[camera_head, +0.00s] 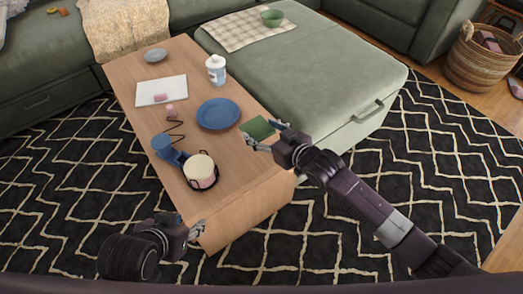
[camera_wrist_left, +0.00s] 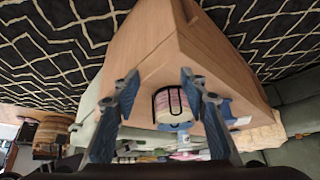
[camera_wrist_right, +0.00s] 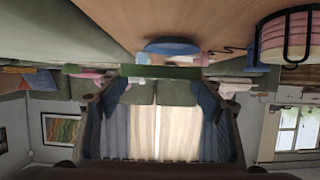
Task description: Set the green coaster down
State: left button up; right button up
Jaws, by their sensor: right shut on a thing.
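The green coaster (camera_head: 258,128) is at the right edge of the wooden coffee table (camera_head: 225,160) in the head view. My right gripper (camera_head: 262,133) is shut on it. In the right wrist view the coaster (camera_wrist_right: 135,71) shows edge-on as a thin green strip across the fingertips, apart from the tabletop. My left gripper (camera_head: 186,225) is at the table's near end, low and empty. In the left wrist view its fingers (camera_wrist_left: 160,85) are spread apart.
The green ottoman (camera_head: 300,70) adjoins the right side. Bare wood lies between plate and candle.

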jog(key=b, duration=0.2)
send_over(262, 153)
notch_tip(262, 153, down, 5)
jog(key=shift+r, duration=0.15)
jog(key=shift+f, duration=0.3)
notch_tip(262, 153, down, 3)
jog(key=shift+f+b, duration=0.1)
jog(key=shift+b, duration=0.35)
pick_arm(q)
jog(key=w+d+r+t+h, duration=0.1)
jog(key=w+d+r+t, duration=0.1)
jog(key=w+r+t, duration=0.2)
jog(key=w+d+r+t+h, duration=0.1)
jog(key=w+r+t, duration=0.3)
jog(key=w+r, duration=0.4)
jog(key=shift+d+r, duration=0.45)
jog(key=shift+d, duration=0.45)
pick_arm(e)
jog(key=shift+f, duration=0.1)
jog(key=o, duration=1.1)
jog(key=shift+f, duration=0.1)
pick_arm(q)
jog(key=shift+w+r+t+h, duration=0.15)
jog(key=shift+r+t+h, duration=0.15)
jog(key=shift+t, duration=0.1)
